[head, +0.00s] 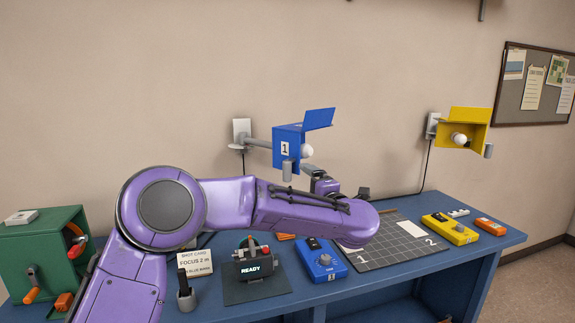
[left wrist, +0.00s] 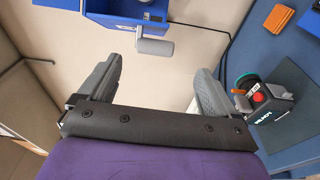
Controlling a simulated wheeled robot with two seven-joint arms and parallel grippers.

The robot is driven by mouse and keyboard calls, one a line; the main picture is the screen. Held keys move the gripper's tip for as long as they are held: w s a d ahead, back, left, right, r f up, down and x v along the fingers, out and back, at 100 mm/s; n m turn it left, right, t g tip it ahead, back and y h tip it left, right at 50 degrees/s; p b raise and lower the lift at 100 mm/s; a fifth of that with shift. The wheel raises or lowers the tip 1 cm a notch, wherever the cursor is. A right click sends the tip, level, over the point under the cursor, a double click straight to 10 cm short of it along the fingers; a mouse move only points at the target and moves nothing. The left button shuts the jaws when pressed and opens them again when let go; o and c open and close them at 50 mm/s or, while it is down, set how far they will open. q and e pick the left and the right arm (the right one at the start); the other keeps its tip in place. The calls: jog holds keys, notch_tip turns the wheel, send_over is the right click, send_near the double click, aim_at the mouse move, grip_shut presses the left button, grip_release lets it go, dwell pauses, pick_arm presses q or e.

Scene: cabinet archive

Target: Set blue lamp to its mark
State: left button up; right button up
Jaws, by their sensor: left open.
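The blue lamp (head: 288,142) sticks out from the wall on a grey arm, with a "1" label, a white bulb and a raised flap. A short grey handle (head: 287,171) hangs below it. My left gripper (left wrist: 160,68) is open and empty. In the left wrist view, the handle (left wrist: 153,47) lies just beyond the fingertips, roughly midway between them, not gripped. The lamp's blue body (left wrist: 120,12) is at the top there. A grid mat (head: 385,250) marked 1 and 2 lies on the bench.
A yellow lamp (head: 465,130) is on the wall at right. On the blue bench stand a blue dial box (head: 321,262), a yellow dial box (head: 450,229), a "READY" device (head: 251,267), a shot card (head: 195,264) and a green box (head: 45,250). My left arm covers the bench's left-middle.

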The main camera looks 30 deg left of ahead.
aim_at(289, 172)
pick_arm(q)
jog(key=shift+n+g, duration=0.4)
jog(key=p+x, duration=0.1)
jog(key=x, duration=0.2)
jog(key=p+x, duration=0.1)
jog(key=x, duration=0.2)
jog(key=r+p+x, duration=0.1)
jog(key=x, duration=0.2)
jog(key=shift+s+a+r+p, duration=0.1)
jog(key=shift+a+p, duration=0.2)
jog(key=shift+p, duration=0.05)
jog(key=shift+w+a, duration=0.35)
jog(key=shift+a, duration=0.2)
